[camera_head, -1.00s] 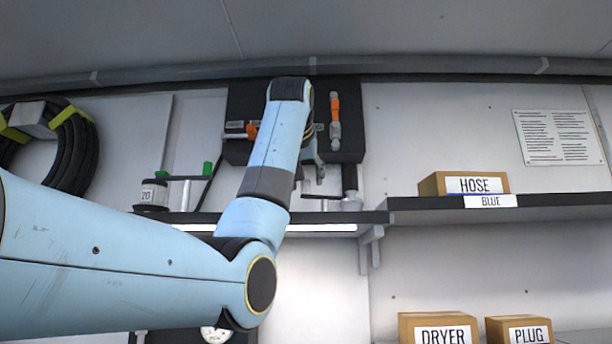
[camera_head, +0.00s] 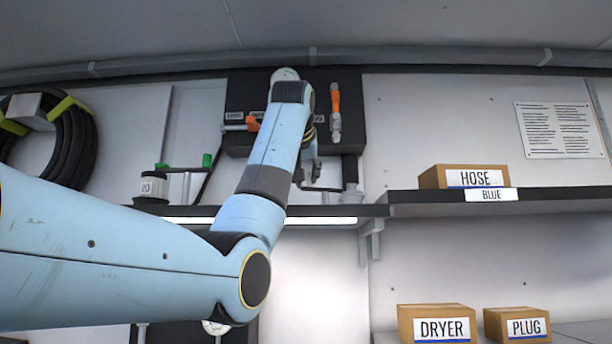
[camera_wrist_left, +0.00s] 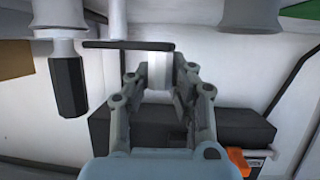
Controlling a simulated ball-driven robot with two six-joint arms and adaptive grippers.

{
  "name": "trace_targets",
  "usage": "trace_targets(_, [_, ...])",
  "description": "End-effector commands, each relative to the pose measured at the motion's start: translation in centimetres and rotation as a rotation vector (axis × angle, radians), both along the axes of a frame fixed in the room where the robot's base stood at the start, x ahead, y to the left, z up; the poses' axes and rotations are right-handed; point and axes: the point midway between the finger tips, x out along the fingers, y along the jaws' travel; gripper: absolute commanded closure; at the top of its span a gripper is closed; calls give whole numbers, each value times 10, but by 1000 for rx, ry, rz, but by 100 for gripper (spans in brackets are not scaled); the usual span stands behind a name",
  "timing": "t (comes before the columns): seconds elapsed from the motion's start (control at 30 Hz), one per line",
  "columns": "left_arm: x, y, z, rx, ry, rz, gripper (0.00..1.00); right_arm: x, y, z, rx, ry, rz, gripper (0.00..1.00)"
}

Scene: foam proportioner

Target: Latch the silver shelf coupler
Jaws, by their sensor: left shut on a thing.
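The silver coupler (camera_head: 352,196) sits at the lower end of a dark pipe, just above the shelf edge in the head view. In the left wrist view a silver coupler body (camera_wrist_left: 60,15) with a black hexagonal part is at upper left. A thin dark bar (camera_wrist_left: 128,45) runs sideways from near it, just beyond my fingertips. My left gripper (camera_wrist_left: 160,77) is shut on a pale cylindrical piece (camera_wrist_left: 160,68) beside the bar. I cannot tell how this piece joins the coupler. In the head view my wrist partly hides the gripper (camera_head: 310,168). My right gripper is out of view.
A black wall box (camera_head: 352,130) with orange handles (camera_head: 336,98) is behind my arm. A shelf (camera_head: 420,203) carries the HOSE box (camera_head: 465,177). A coiled black hose (camera_head: 75,140) hangs at left. A grey fitting (camera_wrist_left: 250,15) is near the gripper, upper right.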

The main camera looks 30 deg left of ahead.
Motion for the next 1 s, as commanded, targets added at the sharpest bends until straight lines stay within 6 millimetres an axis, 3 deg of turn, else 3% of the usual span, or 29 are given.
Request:
trace_targets(0.5, [11,10,1,-2,0,-309,100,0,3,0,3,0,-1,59])
trace_targets(0.87, [12,9,1,-1,-2,-333,100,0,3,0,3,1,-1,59])
trace_targets(0.9, [12,9,1,-1,-2,-333,78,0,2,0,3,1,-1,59])
trace_targets(1.0, [12,9,1,0,-2,-332,65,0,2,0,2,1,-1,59])
